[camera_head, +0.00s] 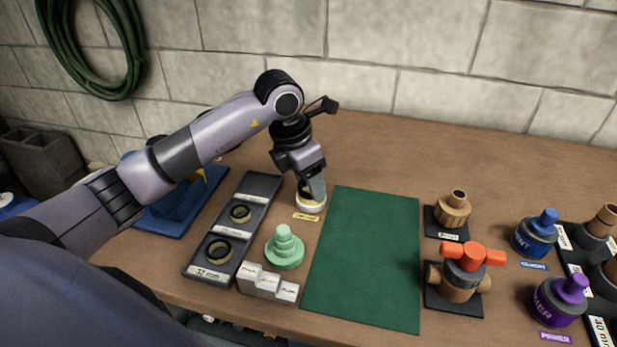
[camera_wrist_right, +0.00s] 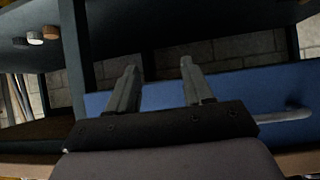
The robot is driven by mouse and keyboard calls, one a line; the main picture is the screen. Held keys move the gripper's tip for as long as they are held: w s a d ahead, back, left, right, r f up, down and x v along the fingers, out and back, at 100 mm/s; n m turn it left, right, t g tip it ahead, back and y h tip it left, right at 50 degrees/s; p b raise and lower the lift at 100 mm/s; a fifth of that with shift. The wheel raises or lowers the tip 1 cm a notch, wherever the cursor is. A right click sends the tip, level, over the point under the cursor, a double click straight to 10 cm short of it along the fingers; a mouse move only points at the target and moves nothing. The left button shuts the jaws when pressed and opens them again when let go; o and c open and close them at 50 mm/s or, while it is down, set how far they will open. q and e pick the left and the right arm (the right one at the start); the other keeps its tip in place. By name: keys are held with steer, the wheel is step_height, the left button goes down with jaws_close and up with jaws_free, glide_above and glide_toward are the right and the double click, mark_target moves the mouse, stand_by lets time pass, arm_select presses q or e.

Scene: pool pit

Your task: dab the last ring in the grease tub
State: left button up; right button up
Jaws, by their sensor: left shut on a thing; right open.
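The grease tub (camera_head: 312,207) is a low white round pot with a yellowish inside, on the bench left of the green mat. My left gripper (camera_head: 316,194) points down at the tub, its fingertips at the tub's mouth. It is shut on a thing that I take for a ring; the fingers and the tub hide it. My right gripper (camera_wrist_right: 158,75) is open and empty in the right wrist view, in front of a blue panel.
The green mat (camera_head: 366,262) is clear. A green stepped cone (camera_head: 285,248) and white labelled blocks (camera_head: 268,283) stand beside the grey tray (camera_head: 191,262). An orange-handled valve (camera_head: 461,272), blue pot (camera_head: 535,235) and purple pot (camera_head: 560,300) stand to the right.

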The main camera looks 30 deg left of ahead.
arm_select(q)
steer(key=shift+f+b, duration=0.45)
steer(key=shift+f, duration=0.25)
stand_by(1.3)
steer(key=shift+r, duration=0.1)
steer(key=shift+r+p, duration=2.4)
steer(key=shift+r, duration=1.1)
